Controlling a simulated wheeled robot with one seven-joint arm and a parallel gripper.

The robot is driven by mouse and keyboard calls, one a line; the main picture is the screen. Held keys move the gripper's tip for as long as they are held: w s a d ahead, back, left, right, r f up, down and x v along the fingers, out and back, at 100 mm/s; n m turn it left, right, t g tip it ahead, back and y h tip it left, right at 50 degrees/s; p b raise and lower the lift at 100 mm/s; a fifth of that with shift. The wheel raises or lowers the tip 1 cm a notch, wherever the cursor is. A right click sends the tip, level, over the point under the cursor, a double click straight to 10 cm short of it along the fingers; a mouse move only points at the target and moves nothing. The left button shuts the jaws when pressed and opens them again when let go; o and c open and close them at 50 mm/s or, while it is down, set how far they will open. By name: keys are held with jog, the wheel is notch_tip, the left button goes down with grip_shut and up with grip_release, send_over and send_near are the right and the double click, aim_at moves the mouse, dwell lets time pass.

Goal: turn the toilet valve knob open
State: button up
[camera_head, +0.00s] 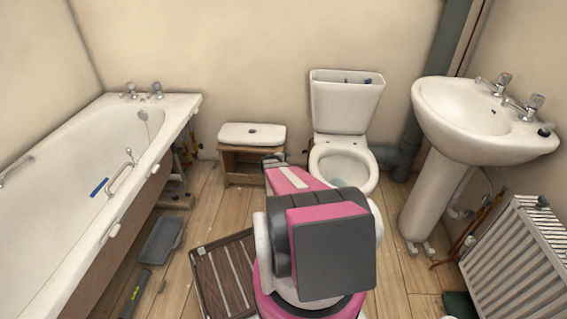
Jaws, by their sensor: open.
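The white toilet (343,110) stands against the back wall, right of centre, with its seat ring showing. Its cistern is open at the top, and small dark and blue fittings (367,81) show inside. I cannot make out which part is the valve knob; it is too small or hidden. My pink and grey arm rises in the front centre and reaches toward the back. My gripper (274,160) shows only as a small dark end beyond the pink link, left of the toilet bowl and apart from it. Its jaws are open, with nothing seen between them.
The cistern lid (252,134) lies on a wooden stool (243,170). A bathtub (60,212) fills the left. A pedestal sink (475,115), pipes (405,150) and a radiator (520,265) stand right. A slatted mat (226,275) and grey tray (162,240) lie on the floor.

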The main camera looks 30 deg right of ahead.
jog(key=shift+s+a+r+m+g, duration=0.3)
jog(key=shift+s+a+r, duration=0.25)
jog(key=shift+a+r, duration=0.2)
jog(key=shift+o, duration=0.3)
